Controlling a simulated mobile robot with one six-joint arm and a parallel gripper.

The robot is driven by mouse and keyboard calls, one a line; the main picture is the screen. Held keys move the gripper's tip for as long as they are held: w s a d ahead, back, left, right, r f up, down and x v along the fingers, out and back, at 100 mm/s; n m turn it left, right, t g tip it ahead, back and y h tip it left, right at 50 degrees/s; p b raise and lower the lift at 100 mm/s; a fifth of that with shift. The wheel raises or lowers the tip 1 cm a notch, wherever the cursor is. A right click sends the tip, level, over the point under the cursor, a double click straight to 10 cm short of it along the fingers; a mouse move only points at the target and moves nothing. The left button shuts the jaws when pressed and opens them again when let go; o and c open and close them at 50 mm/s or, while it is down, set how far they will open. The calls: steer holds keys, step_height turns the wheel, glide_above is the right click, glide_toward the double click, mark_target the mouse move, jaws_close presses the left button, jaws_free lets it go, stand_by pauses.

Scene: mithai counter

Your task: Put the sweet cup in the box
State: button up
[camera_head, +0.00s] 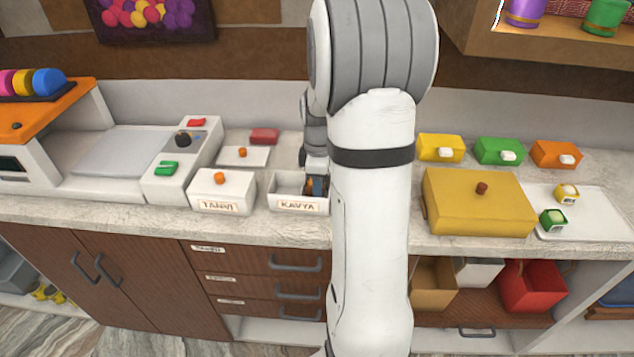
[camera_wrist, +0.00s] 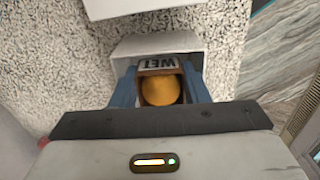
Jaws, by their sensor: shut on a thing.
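The sweet cup (camera_wrist: 144,68) shows in the wrist view as a small cup with a dark-lettered white label and a round orange-yellow sweet. My gripper (camera_wrist: 160,86) is shut on it, with a blue finger on each side. The open white box labelled KAVYA (camera_head: 276,204) stands at the counter's front edge in the head view. My fingers reach down at its right part, and my arm hides its right end. The box (camera_wrist: 155,46) also shows around the cup in the wrist view. I cannot tell whether the cup touches the box floor.
A closed white box labelled TANVI (camera_head: 206,188) stands left of KAVYA. A white lid with an orange knob (camera_head: 243,152) lies behind. A large yellow box (camera_head: 455,205) stands right of my arm, beside a white tray (camera_head: 598,215) with two small cups. A scale (camera_head: 117,150) is at left.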

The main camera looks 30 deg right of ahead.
steer(key=shift+f+b, duration=0.4)
steer(key=shift+f, duration=0.15)
steer(key=shift+f, duration=0.1)
steer(key=o, duration=0.7)
steer(key=shift+w, duration=0.1)
